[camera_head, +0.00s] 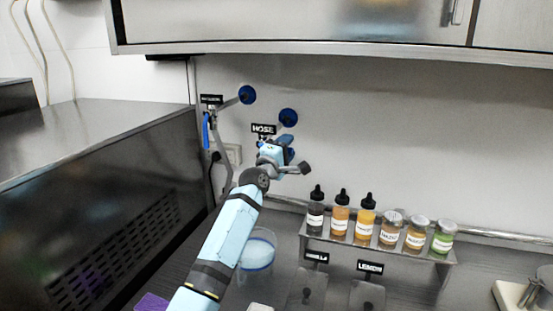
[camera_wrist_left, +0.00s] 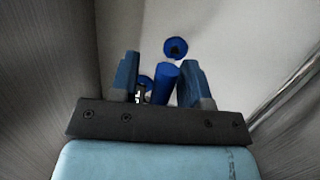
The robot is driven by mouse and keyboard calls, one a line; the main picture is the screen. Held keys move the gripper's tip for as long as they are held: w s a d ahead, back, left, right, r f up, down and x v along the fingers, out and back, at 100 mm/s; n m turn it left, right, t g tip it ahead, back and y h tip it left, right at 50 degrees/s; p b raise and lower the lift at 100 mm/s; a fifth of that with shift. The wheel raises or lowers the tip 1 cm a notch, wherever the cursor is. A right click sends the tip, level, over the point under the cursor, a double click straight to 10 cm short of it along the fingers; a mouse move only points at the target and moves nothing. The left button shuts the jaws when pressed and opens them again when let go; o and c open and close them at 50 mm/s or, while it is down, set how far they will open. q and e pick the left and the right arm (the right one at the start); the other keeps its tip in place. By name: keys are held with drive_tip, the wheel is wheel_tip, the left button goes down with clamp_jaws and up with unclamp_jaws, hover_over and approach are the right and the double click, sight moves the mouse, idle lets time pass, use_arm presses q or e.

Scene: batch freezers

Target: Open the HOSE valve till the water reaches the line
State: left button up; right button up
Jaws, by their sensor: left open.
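The black HOSE label (camera_head: 264,129) is on the back wall, with a round blue wall fitting (camera_head: 288,117) above and to its right. My left gripper (camera_head: 276,150) is just below the label and hides most of the hose valve in the head view. In the left wrist view a blue cylindrical valve handle (camera_wrist_left: 165,82) stands between the open fingers of my left gripper (camera_wrist_left: 160,64); contact cannot be told. The blue wall fitting (camera_wrist_left: 176,47) shows beyond. A clear container (camera_head: 259,250) with pale contents and a blue line stands below, partly behind my forearm. My right gripper is out of view.
A metal rack (camera_head: 385,250) with several bottles and jars stands to the right. A dark metal cabinet (camera_head: 120,215) bounds the left. A steel cupboard (camera_head: 300,22) hangs above.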

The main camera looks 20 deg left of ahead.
use_arm(q)
drive_tip(key=b+v, duration=0.2)
drive_tip(key=v, duration=1.1)
drive_tip(key=shift+f, duration=0.1)
idle(0.4)
